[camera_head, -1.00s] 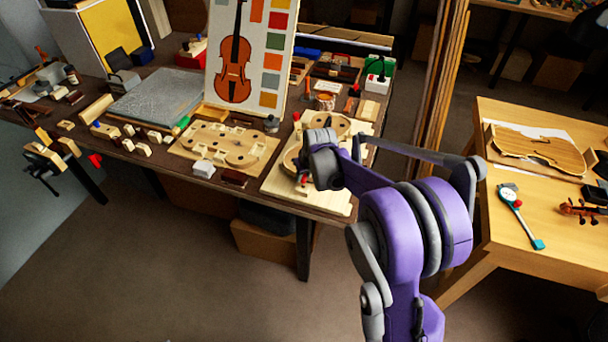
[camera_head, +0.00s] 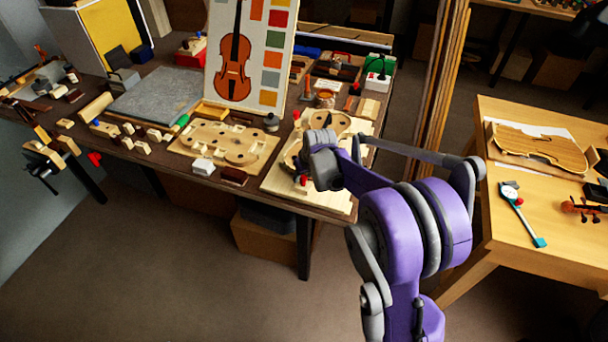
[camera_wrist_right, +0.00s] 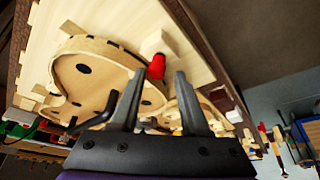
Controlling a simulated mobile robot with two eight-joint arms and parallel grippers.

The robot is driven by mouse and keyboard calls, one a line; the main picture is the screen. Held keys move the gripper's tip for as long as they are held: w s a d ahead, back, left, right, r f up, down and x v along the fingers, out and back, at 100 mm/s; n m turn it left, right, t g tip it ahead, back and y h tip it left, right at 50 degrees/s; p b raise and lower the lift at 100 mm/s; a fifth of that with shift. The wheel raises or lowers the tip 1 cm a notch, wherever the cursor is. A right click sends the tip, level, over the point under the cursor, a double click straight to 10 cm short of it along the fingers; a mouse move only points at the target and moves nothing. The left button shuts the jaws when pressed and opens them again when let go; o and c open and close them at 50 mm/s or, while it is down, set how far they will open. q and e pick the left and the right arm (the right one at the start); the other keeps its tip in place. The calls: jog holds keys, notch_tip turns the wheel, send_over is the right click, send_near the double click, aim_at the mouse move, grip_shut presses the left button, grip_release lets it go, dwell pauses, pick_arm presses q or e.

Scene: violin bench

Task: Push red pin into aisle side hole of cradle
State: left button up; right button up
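The red pin (camera_head: 303,181) stands at the near part of the right-hand pale wooden cradle board (camera_head: 336,204), just below my right gripper. In the right wrist view the red pin (camera_wrist_right: 156,67) shows beside a small cream block (camera_wrist_right: 157,42) on the cradle board (camera_wrist_right: 108,17). How deep the pin sits in a hole is hidden. My right gripper (camera_wrist_right: 160,73) is open, with its two dark fingertips apart on either side of the pin in that view. I see no clear contact with the pin. In the head view my wrist hides the fingers. My left gripper is not in view.
A violin-shaped rib form (camera_wrist_right: 98,62) lies on the cradle board. Left of it are a second form board (camera_head: 222,143), a white block (camera_head: 203,167) and a dark block (camera_head: 233,177). A violin chart (camera_head: 262,50) stands behind. The floor in front is clear.

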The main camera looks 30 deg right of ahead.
jog(key=shift+o, duration=0.5)
jog(key=shift+d+r, duration=0.1)
jog(key=shift+s+r, duration=0.15)
jog(key=shift+r, duration=0.15)
jog(key=v, duration=1)
jog(key=shift+p, duration=0.3)
